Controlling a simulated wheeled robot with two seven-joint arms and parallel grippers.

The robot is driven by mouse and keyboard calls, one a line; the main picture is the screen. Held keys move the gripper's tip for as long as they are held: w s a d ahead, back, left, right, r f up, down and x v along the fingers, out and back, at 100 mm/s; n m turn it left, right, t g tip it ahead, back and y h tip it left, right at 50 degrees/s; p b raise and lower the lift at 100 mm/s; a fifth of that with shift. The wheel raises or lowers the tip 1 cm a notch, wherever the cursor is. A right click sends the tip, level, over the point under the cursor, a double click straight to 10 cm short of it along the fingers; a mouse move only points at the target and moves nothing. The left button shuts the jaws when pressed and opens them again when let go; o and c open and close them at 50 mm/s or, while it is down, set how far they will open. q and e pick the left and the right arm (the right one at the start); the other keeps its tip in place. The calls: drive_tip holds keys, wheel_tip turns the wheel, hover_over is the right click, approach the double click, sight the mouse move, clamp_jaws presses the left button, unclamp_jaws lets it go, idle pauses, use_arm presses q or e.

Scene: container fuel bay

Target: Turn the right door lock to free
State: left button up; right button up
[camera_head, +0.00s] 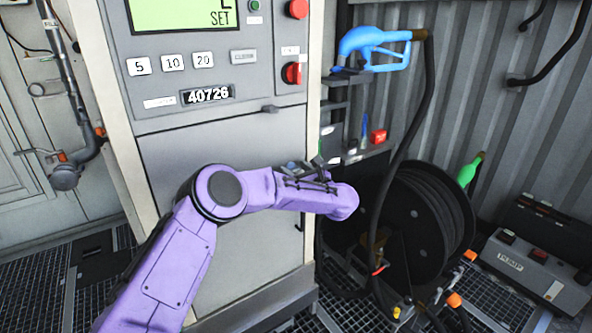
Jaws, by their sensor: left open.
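The grey dispenser cabinet (215,130) stands in the middle. A small dark latch (269,108) sits near the top right of its lower door panel (225,160); I cannot tell whether this is the right door lock or which way it is set. My left arm crosses in front of the panel. My left gripper (312,168) is dark and small beyond the purple wrist, near the cabinet's right edge, and partly hidden by the wrist. It is open, with nothing seen in it. It is below and right of the latch. My right gripper is not in view.
A blue nozzle (372,48) hangs right of the cabinet, its black hose (422,110) running down to a large black reel (440,215). A pump box (535,265) stands at the right. Left are a wall pipe (85,130) and a pale panelled wall (22,180).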

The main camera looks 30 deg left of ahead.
use_arm(q)
drive_tip(key=c, duration=1.1)
drive_tip(key=shift+o, duration=0.2)
drive_tip(key=shift+m, duration=0.3)
drive_tip(key=m, duration=0.2)
drive_tip(key=shift+d+m, duration=0.1)
drive_tip(key=shift+m, duration=0.3)
drive_tip(key=m, duration=0.4)
drive_tip(key=m+p, duration=0.1)
drive_tip(key=m, duration=0.5)
drive_tip(key=shift+w, duration=0.1)
drive_tip(key=m+p, duration=0.2)
drive_tip(key=m, duration=0.2)
drive_tip(key=shift+m, duration=0.3)
